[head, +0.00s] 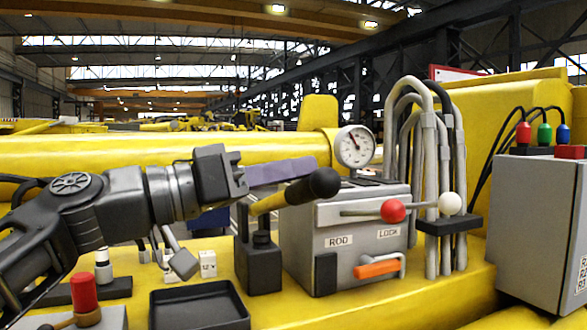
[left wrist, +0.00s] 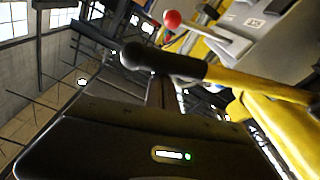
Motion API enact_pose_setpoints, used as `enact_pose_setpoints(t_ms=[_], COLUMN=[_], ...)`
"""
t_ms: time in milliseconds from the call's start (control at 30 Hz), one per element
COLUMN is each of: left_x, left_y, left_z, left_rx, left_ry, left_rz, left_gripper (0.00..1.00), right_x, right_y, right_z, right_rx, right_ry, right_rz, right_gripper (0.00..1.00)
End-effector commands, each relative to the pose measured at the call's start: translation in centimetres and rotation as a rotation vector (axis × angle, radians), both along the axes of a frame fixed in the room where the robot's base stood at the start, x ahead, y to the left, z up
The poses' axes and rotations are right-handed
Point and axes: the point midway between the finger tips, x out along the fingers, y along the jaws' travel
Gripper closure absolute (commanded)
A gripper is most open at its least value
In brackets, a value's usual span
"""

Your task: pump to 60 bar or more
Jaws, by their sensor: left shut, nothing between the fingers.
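The hand pump (head: 259,262) is a dark block on the yellow deck. Its yellow lever (head: 268,205) slants up to the right and ends in a black grip (head: 323,183). The pressure gauge (head: 355,147) has a white dial; its dark needle points up and left, and the figures are too small to read. My left gripper (head: 308,167) is shut and empty, its purple-grey fingers lying along and just above the lever. In the left wrist view the black grip (left wrist: 165,64) crosses close in front of the fingers; I cannot tell whether they touch. My right gripper is out of view.
A black tray (head: 198,308) lies in front. A grey cabinet (head: 530,220) stands at right.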

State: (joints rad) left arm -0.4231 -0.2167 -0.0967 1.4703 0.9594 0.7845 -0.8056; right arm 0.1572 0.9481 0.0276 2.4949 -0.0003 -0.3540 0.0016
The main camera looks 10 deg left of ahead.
Motion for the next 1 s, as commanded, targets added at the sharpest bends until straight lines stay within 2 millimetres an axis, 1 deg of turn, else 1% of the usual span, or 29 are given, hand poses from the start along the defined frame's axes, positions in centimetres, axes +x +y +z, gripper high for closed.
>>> enact_pose_setpoints(t_ms=[167,267,467,600,800,900,1000], left_x=[-0.3,-0.5,-1.2,-1.6,-2.0,-1.9,-1.9], left_y=[-0.2,-0.4,-0.8,-1.1,-1.3,-1.4,-1.3], left_z=[-1.3,-2.5,-5.5,-7.9,-11.4,-12.9,-14.0], left_rx=[0.016,0.033,0.083,0.129,0.198,0.231,0.248], left_ry=[-0.025,-0.051,-0.131,-0.202,-0.31,-0.361,-0.387], left_rz=[0.0,-0.001,-0.003,-0.003,-0.003,-0.002,-0.002], left_gripper=[1.0,1.0,1.0,1.0,1.0,1.0,1.0], right_x=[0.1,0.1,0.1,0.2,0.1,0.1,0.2], right_y=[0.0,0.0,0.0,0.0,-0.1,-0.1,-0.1], right_z=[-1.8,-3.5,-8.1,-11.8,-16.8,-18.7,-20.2], right_rx=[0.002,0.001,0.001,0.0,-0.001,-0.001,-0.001], right_ry=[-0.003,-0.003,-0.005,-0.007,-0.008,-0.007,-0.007], right_rz=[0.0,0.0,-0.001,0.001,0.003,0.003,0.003], right_gripper=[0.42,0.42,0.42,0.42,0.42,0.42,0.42])
